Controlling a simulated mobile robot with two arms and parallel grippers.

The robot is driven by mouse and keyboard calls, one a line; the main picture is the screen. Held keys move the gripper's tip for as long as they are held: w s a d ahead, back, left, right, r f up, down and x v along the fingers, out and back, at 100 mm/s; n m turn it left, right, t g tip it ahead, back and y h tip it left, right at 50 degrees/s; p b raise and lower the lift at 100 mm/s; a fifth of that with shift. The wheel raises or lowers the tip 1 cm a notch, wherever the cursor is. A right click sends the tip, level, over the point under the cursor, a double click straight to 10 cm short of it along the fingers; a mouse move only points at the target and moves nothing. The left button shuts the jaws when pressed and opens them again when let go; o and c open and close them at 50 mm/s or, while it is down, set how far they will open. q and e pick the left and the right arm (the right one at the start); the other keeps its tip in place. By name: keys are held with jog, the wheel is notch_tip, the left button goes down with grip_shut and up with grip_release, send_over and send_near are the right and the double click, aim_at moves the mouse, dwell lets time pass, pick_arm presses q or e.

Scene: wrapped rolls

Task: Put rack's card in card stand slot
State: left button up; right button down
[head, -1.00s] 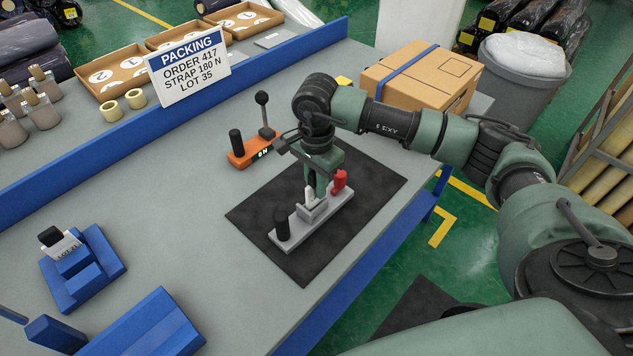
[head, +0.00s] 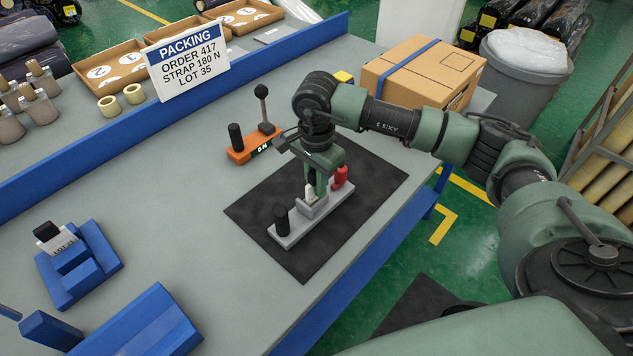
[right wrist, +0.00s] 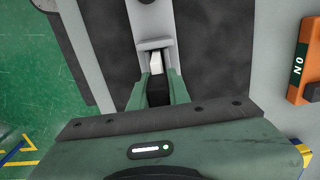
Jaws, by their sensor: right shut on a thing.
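A white card with a black top, lettered LOT and partly legible (head: 58,240), stands in a blue holder (head: 102,243) at the left of the bench. I cannot tell whether this holder is the rack or the card stand. My right gripper (head: 316,186) points down over a grey fixture (head: 327,208) on a black mat. It is shut on a black block (right wrist: 158,92) with a white piece (right wrist: 156,64) beyond it, inside the fixture's grey bracket. The fingers cover part of the block. My left gripper is not in view.
The fixture has a black post (head: 281,220) and a red knob (head: 340,176). An orange device (head: 250,148) with a lever stands behind it. A large blue block (head: 140,325) is at front left, a carton (head: 425,75) at back right. The bench between is clear.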

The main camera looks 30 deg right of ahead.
jog(key=shift+f+b, duration=0.35)
jog(key=c, duration=1.3)
grip_release()
jog(key=shift+o, duration=0.2)
notch_tip(320, 180, up, 8)
jog(key=shift+f+b, duration=0.1)
jog(key=shift+b, duration=0.7)
